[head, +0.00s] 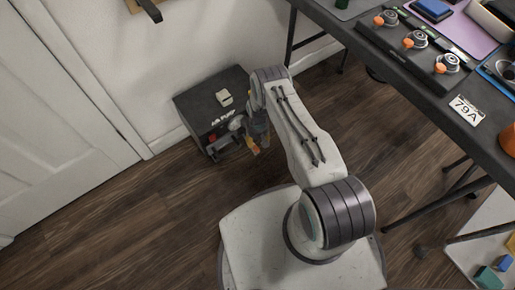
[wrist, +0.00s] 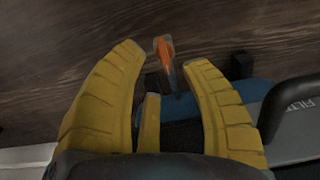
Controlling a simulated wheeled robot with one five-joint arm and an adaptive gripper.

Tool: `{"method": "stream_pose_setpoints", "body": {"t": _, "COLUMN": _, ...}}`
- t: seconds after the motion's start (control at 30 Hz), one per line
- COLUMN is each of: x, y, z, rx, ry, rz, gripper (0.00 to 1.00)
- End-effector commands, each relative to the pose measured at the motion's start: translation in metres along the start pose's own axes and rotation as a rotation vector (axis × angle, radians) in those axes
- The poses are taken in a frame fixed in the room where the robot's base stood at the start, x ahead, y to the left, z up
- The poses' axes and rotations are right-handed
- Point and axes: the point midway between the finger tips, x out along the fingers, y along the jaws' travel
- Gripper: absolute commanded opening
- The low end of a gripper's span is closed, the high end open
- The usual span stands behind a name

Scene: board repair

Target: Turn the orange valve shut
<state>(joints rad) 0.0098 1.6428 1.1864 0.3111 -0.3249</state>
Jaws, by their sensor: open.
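The orange valve (wrist: 164,54) shows in the wrist view as a small orange handle with greyish ends, just beyond and between my fingertips. A visible gap lies on each side of it. My gripper (wrist: 165,57) has yellow fingers spread apart, with nothing clasped between them. In the head view my gripper (head: 256,146) points down at the front right of a black box (head: 190,102) on the floor by the wall. The valve cannot be told clearly from my fingers there.
A blue part (wrist: 232,92) and a grey, lettered part (wrist: 292,102) lie close to my right finger. A white door (head: 60,110) is left.

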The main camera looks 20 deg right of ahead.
Motion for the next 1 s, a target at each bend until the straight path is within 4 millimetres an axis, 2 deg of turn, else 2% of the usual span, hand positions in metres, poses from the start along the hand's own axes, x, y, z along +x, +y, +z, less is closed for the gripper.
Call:
{"method": "stream_pose_setpoints", "body": {"t": 0.03, "x": 0.013, "y": 0.000, "z": 0.001, "rx": 0.000, "ry": -0.001, "rz": 0.000, "gripper": 0.42}}
{"method": "stream_pose_setpoints", "body": {"t": 0.1, "x": 0.023, "y": 0.000, "z": 0.001, "rx": 0.000, "ry": -0.002, "rz": -0.001, "gripper": 0.42}}
{"method": "stream_pose_setpoints", "body": {"t": 0.4, "x": 0.054, "y": 0.000, "z": 0.000, "rx": 0.001, "ry": -0.001, "rz": 0.000, "gripper": 0.42}}
{"method": "stream_pose_setpoints", "body": {"t": 0.6, "x": 0.061, "y": 0.000, "z": 0.001, "rx": 0.001, "ry": -0.002, "rz": -0.001, "gripper": 0.42}}
{"method": "stream_pose_setpoints", "body": {"t": 0.9, "x": 0.061, "y": 0.000, "z": 0.001, "rx": 0.001, "ry": -0.002, "rz": -0.001, "gripper": 0.42}}
{"method": "stream_pose_setpoints", "body": {"t": 0.93, "x": 0.061, "y": 0.000, "z": 0.001, "rx": 0.001, "ry": -0.002, "rz": -0.001, "gripper": 0.46}}
{"method": "stream_pose_setpoints", "body": {"t": 1.0, "x": 0.061, "y": 0.000, "z": 0.001, "rx": 0.001, "ry": -0.002, "rz": -0.001, "gripper": 0.39}}
